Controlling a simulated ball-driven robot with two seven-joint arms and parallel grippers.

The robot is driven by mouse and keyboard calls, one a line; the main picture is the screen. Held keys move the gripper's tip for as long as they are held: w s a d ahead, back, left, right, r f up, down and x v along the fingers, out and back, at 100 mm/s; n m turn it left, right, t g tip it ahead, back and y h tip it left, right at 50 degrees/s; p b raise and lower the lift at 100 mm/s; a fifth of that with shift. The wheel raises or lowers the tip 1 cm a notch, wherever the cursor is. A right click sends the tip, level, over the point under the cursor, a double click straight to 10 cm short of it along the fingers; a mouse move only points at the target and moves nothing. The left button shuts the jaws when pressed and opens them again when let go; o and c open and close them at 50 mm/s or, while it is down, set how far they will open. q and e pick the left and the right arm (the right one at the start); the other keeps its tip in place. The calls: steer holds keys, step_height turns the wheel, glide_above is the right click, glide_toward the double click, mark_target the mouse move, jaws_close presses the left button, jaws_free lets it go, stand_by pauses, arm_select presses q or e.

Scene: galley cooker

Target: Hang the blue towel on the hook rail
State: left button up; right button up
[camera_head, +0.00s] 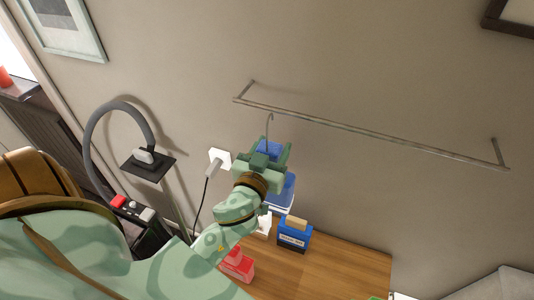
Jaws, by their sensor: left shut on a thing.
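The blue towel (285,186) is in my left gripper (268,155), which is shut on it in front of the wall. Blue cloth shows between the fingers, and a blue part with white hangs below them. A thin metal hook (270,123) rises above the fingers from the towel's top. The rail (370,133) is a thin grey bar on the wall, held by a bracket at each end. The hook's tip appears just below the bar's left part; I cannot tell the depth gap. My left wrist and hand hide much of the towel. My right gripper is not in view.
A wooden top (335,266) lies below, with a blue box (294,235), a red item (238,264) and a white item (264,224) on it. A white socket (219,160) with a cord and a grey hose (93,137) are left. Wall right of the gripper is clear.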

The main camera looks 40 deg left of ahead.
arm_select(q)
steer(key=w+a+f+b, duration=0.1)
steer(key=w+f, duration=0.1)
steer(key=w, duration=0.4)
steer(key=shift+w+a+f+b, duration=0.2)
steer(key=shift+w+a+b, duration=0.1)
steer(key=shift+b, duration=0.05)
stand_by(0.5)
